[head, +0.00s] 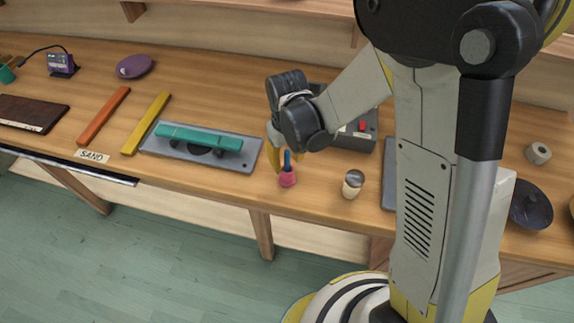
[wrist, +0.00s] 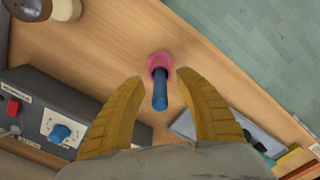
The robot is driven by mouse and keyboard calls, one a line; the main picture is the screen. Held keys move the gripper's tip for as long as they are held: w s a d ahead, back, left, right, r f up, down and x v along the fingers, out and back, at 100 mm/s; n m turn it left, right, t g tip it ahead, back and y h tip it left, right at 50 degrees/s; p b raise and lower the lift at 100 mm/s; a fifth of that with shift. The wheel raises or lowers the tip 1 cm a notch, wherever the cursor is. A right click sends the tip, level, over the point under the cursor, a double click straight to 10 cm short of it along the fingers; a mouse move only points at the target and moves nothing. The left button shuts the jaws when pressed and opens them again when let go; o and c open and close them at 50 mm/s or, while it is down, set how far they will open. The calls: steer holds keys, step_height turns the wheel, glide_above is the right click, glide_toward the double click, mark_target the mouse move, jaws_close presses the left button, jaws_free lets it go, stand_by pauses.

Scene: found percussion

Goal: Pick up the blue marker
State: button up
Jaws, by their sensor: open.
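The blue marker (wrist: 160,97) stands in a small pink holder (wrist: 160,62) on the wooden table, near the front edge. In the head view the blue marker (head: 287,160) rises from the pink holder (head: 287,179), just below my gripper (head: 278,160). In the wrist view my gripper (wrist: 162,90) is open, with one yellow finger on each side of the marker and gaps between. The fingers do not appear to touch it. My gripper partly hides the marker's upper end in the head view.
A grey tray (head: 155,150) with a teal bar (head: 198,137) lies to the left. A dark control box (head: 355,138) stands behind to the right. A shaker-like object (head: 352,184) with a round metal top stands right of the holder. The table's front edge (head: 230,199) is close.

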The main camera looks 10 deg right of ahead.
steer(key=shift+f, duration=0.1)
jaws_close()
